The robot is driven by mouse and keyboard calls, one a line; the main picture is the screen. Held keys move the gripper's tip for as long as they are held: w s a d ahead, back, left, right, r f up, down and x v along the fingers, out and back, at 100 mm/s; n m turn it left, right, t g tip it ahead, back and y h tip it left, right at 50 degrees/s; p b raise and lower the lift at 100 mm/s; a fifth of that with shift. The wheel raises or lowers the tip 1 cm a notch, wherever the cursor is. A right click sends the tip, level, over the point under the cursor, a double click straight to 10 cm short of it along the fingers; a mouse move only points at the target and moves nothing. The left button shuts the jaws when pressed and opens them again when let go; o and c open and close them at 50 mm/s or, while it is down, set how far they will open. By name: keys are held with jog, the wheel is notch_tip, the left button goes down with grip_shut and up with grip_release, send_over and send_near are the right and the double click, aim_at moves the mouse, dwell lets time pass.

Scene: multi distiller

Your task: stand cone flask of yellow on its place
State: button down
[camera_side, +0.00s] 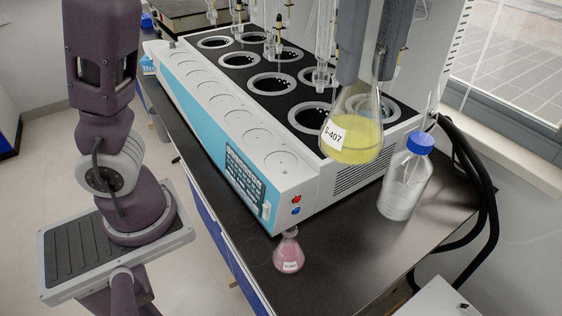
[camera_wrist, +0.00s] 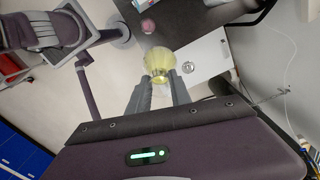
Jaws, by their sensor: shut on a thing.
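The yellow cone flask (camera_side: 354,142) is a clear conical flask with yellow liquid and a white label reading about G-407. My gripper (camera_side: 369,78) comes down from above and is shut on the flask's neck, holding it upright in the air in front of the distiller's right end. In the wrist view the flask (camera_wrist: 160,62) shows between the two fingers of my gripper (camera_wrist: 159,78). The distiller (camera_side: 205,112) is a long white and blue machine with a row of round flat places on its front ledge and round heating wells on its black top.
A small pink flask (camera_side: 289,254) stands on the dark bench (camera_side: 345,240) before the distiller's near corner. A clear bottle with a blue cap (camera_side: 405,182) stands at the right. Glass tubes hang above the wells. Black hoses (camera_side: 487,190) run down at the right.

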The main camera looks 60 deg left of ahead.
jog(key=w+a+n, duration=0.3)
jog(key=a+n, duration=0.3)
jog(key=a, duration=0.6)
jog(key=w+a+n, duration=0.3)
jog(key=a+n, duration=0.3)
jog(key=a, duration=0.6)
notch_tip(320, 180, down, 23)
jog(key=shift+d, duration=0.25)
jog(key=c, duration=1.2)
grip_release()
jog(key=shift+f, duration=0.15)
jog(key=shift+o, duration=0.2)
